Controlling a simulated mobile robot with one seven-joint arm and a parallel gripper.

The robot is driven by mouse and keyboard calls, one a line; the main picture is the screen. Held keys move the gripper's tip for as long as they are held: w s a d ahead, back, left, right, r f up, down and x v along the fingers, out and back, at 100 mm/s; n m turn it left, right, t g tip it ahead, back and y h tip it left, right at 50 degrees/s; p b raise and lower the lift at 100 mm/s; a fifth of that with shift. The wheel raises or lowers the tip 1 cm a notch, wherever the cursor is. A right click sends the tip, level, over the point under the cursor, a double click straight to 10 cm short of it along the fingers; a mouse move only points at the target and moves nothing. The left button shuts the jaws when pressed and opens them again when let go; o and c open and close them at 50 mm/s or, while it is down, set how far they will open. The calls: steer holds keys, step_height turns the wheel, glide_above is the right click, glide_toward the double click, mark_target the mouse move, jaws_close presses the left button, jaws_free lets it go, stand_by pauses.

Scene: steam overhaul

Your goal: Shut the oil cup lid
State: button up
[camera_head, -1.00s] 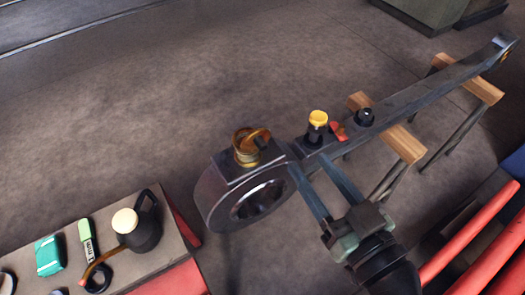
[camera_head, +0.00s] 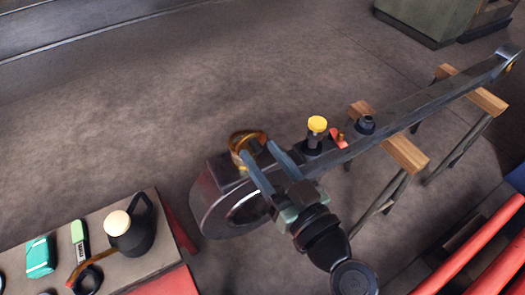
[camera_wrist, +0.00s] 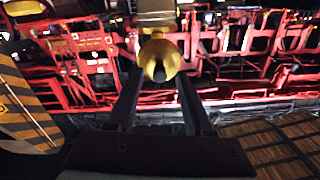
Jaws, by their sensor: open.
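The brass oil cup (camera_head: 240,143) stands on the large ring-shaped end of a dark steel rod (camera_head: 215,205). A curved brass part shows at its top; I cannot clearly separate lid from cup. My gripper (camera_head: 257,150) is open at the cup, its two fingers hiding part of it. In the wrist view, a rounded brass piece (camera_wrist: 160,58) with a dark centre shows between and just beyond the open fingertips. Contact with the fingers cannot be told.
The rod rests on wooden-topped trestles (camera_head: 405,153). A yellow-topped fitting (camera_head: 317,124), a red piece (camera_head: 338,138) and a dark fitting (camera_head: 366,124) sit along it. A bench (camera_head: 165,262) at lower left holds an oil can (camera_head: 133,235). Red pipes (camera_head: 480,255) lie at lower right.

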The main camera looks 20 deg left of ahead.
steer(key=shift+w+a, duration=0.25)
steer(key=shift+a, duration=0.1)
steer(key=shift+c, duration=0.4)
jaws_close()
steer(key=shift+r+p, duration=0.15)
steer(key=shift+p, duration=0.15)
